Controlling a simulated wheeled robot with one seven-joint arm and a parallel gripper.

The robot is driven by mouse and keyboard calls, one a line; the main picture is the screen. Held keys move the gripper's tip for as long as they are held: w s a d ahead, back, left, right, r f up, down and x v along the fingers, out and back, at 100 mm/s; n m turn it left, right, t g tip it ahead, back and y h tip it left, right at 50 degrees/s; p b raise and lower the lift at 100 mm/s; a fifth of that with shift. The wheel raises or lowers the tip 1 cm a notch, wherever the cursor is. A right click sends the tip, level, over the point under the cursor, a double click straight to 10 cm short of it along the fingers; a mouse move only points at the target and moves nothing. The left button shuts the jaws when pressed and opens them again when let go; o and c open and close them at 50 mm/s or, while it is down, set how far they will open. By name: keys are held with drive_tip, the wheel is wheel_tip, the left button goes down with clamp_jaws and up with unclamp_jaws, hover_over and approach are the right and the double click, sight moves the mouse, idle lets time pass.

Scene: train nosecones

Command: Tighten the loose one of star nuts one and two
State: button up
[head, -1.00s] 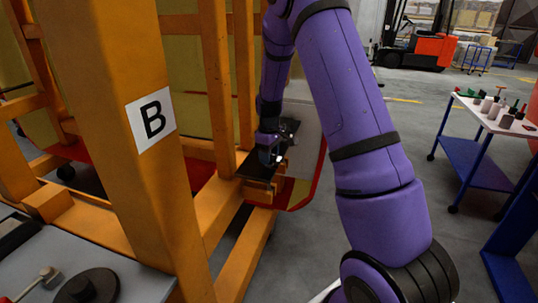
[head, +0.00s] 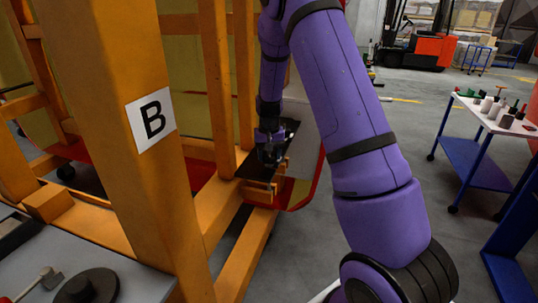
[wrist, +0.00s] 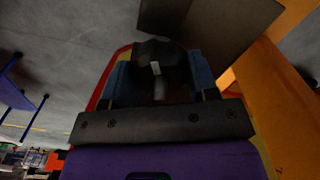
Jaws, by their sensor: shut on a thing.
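My gripper (head: 270,158) is at the dark plate (head: 287,132) on the end of the orange frame, low beside the orange posts. In the wrist view its two blue fingers (wrist: 160,76) stand on either side of a dark star nut (wrist: 160,47) with a pale stem-like part below it. The gripper is shut on this star nut. I cannot tell whether it is nut one or nut two. No second star nut can be made out in either view. In the head view the gripped nut is hidden by the gripper.
An orange post with a B label (head: 151,120) stands close on the left. A grey bench (head: 125,270) with a dark disc (head: 88,288) is at lower left. A white-topped trolley (head: 494,112) with several small items stands at right. Grey floor lies open between.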

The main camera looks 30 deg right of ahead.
drive_tip(key=shift+m, duration=1.6)
drive_tip(key=o, duration=0.9)
drive_tip(key=shift+o, duration=0.2)
wheel_tip(320, 180, up, 11)
drive_tip(key=shift+f, duration=0.1)
